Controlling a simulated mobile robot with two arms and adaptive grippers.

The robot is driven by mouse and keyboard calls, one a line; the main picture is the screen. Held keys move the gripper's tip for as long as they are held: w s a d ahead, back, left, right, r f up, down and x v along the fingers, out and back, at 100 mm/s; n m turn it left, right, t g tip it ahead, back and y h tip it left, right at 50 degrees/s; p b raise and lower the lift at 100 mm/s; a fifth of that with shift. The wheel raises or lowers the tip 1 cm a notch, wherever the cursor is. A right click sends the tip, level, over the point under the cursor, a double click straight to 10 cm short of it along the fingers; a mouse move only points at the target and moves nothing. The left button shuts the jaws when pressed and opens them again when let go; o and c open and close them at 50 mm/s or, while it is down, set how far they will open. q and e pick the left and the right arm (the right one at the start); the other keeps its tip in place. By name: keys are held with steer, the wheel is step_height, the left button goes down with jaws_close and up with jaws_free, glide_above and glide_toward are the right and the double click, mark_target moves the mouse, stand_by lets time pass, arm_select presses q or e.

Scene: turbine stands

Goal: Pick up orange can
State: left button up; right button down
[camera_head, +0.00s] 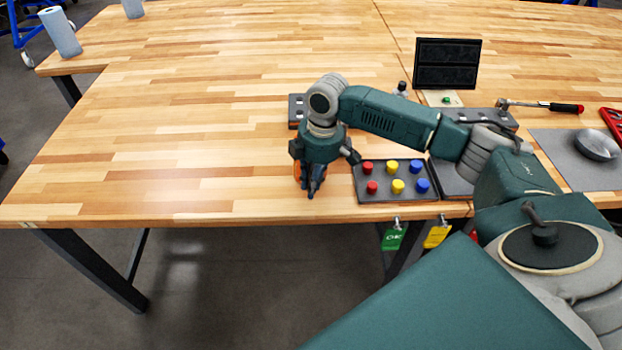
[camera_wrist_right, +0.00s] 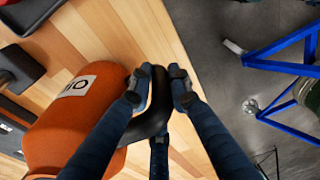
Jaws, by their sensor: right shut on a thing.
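The orange can (camera_wrist_right: 62,118) with a white "OIL" label fills the left of the right wrist view. A black curved part (camera_wrist_right: 150,122) of it, perhaps a handle or spout, lies between my fingers. My right gripper (camera_wrist_right: 161,90) is shut on that black part. In the head view the right gripper (camera_head: 311,188) points down near the front edge of the wooden table. Only slivers of the can (camera_head: 297,172) show around it there. The can's base is hidden, so I cannot tell if it touches the table. My left gripper is not in view.
A dark tray (camera_head: 357,180) with red, yellow and blue pegs lies just right of the right gripper. A black panel (camera_head: 447,64) stands behind. The left of the table (camera_head: 180,150) is clear.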

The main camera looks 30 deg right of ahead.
step_height(320, 180, up, 20)
steer(key=b, duration=0.3)
steer(key=shift+f, duration=0.2)
steer(key=c, duration=2.4)
jaws_free()
jaws_close()
steer(key=shift+a+f, duration=0.1)
